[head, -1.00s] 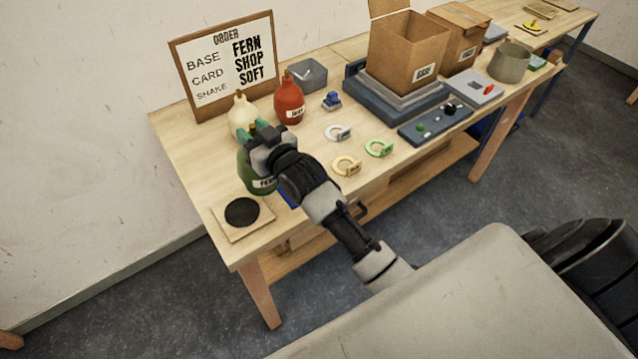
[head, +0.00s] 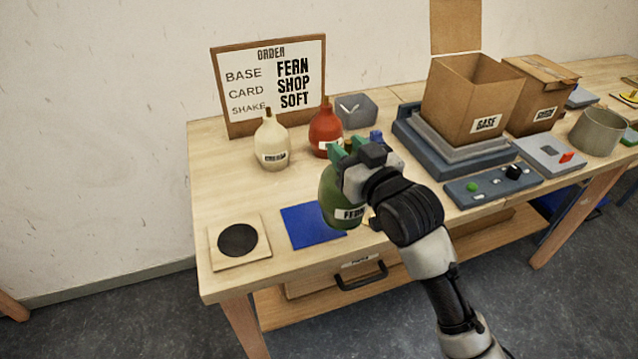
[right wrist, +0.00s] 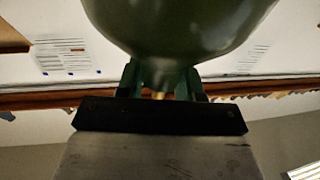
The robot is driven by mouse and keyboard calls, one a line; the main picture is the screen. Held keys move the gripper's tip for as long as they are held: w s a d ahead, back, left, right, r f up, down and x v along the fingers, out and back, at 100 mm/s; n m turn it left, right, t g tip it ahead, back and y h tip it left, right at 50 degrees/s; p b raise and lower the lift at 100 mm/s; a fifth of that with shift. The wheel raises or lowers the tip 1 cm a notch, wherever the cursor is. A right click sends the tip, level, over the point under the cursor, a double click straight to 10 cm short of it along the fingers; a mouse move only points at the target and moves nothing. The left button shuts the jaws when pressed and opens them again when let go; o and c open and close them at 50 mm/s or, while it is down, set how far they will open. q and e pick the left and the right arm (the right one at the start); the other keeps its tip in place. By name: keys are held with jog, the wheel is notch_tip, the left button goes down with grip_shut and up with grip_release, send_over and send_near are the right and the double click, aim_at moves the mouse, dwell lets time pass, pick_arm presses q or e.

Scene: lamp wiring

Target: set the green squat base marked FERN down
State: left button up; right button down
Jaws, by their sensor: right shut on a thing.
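The green squat base marked FERN (head: 339,203) is held upright by my right gripper (head: 352,153), which is shut on its neck from above. It hangs at the right edge of the blue mat (head: 305,226); I cannot tell whether its bottom touches anything. In the right wrist view the green base (right wrist: 180,25) fills the top middle, its neck between the green fingers (right wrist: 160,82). My left gripper is not in view.
A cream base (head: 271,145) and a red base (head: 325,130) stand behind. A board with a black disc (head: 238,240) lies at the left front. A control panel (head: 492,185) and an open carton (head: 470,100) stand to the right. The order sign (head: 232,85) leans at the back.

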jog(key=w+a+f+p, duration=0.1)
jog(key=w+a+f, duration=0.5)
jog(key=f, duration=0.3)
jog(key=shift+w+a, duration=0.25)
jog(key=shift+w, duration=0.05)
jog(key=shift+f, duration=0.1)
jog(key=shift+f, duration=0.15)
jog(key=c, duration=0.7)
grip_release()
jog(key=shift+s+f, duration=0.1)
